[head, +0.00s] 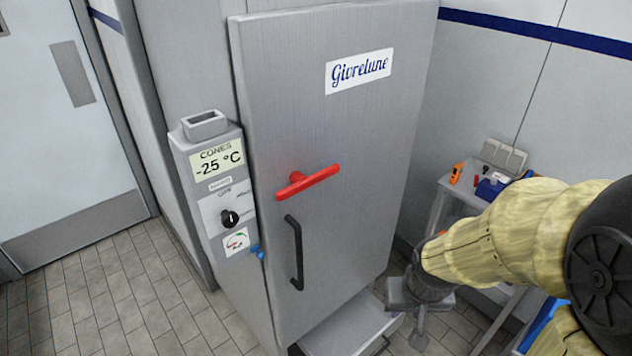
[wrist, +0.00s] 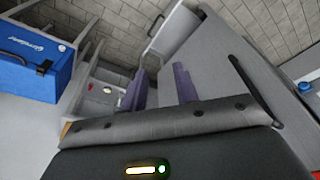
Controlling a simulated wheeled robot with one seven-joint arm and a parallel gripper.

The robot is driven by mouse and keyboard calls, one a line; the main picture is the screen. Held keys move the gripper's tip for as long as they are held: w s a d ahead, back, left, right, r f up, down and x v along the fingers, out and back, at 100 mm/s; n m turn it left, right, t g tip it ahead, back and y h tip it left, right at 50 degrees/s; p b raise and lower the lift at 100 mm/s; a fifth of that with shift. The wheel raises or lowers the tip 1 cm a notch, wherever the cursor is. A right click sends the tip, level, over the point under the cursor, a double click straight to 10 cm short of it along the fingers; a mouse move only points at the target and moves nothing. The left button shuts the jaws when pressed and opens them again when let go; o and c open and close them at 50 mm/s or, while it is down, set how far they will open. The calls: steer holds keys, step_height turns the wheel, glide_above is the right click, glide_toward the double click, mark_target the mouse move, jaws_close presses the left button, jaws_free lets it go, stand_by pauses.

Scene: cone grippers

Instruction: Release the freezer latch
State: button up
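The freezer (head: 345,125) is a tall grey cabinet with its door shut. A red T-shaped latch (head: 308,182) sits across the middle of the door, and a black vertical pull handle (head: 296,252) is below it. In the wrist view the black handle (wrist: 255,88) shows at the right, and a bit of red (wrist: 316,174) shows at the lower right edge. My gripper (head: 418,328) hangs low to the right of the freezer, well away from the latch. In the wrist view its two purple-grey fingers (wrist: 160,86) stand apart with nothing between them.
A control box (head: 210,195) reading -25 °C, with a black knob (head: 230,218), is left of the door. A grey step (head: 350,325) juts out below the door. A small table (head: 440,208) with tools stands behind my arm. A blue box (wrist: 35,65) shows in the wrist view.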

steer(key=shift+f, duration=0.1)
jaws_close()
steer(key=a+f+m+g+y+p, duration=0.25)
steer(key=a+f+g+y, duration=0.25)
steer(key=a+f+g, duration=0.3)
steer(key=w+a+m+y, duration=0.4)
steer(key=a+m+y, duration=0.1)
steer(key=a+y, duration=0.45)
steer(key=w+r+m+t+y+p, duration=0.2)
steer(key=w+r+m+t+y, duration=0.2)
steer(key=w+m+t+y, duration=0.35)
steer(key=w+d+m+t+h, duration=0.4)
steer(key=w+d+m+t, duration=0.4)
steer(key=t, duration=1)
steer(key=w+m, duration=0.3)
steer(key=m, duration=0.1)
steer(key=shift+d+m+p, duration=0.15)
steer(key=shift+m+p, duration=0.15)
steer(key=shift+p, duration=0.1)
